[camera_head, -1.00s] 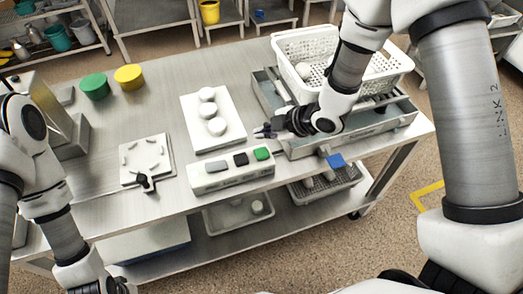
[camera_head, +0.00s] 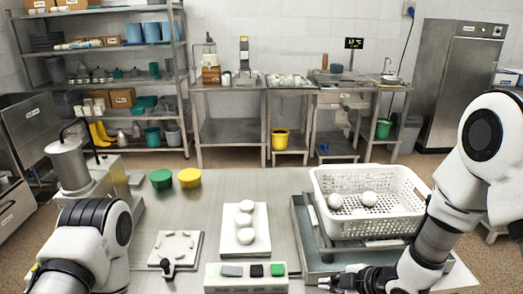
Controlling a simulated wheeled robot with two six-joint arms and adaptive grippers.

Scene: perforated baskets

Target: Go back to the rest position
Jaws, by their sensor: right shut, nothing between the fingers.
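My right gripper (camera_head: 323,283) is at the bottom of the head view, just right of the button box and in front of the metal tray (camera_head: 302,233). It is shut and empty. My left arm comes in at the lower left, but its gripper is out of view. A white perforated basket (camera_head: 388,229) sits over the metal tray with two white round pieces (camera_head: 369,198) inside. A white board (camera_head: 259,243) bears three white round pieces (camera_head: 246,220) in a row.
The button box (camera_head: 215,281), with grey, black and green buttons, stands at the front edge. A white square plate (camera_head: 187,258) lies left of the board. Green (camera_head: 161,179) and yellow (camera_head: 190,178) round containers stand at the back left. A shelf rack (camera_head: 183,100) stands behind.

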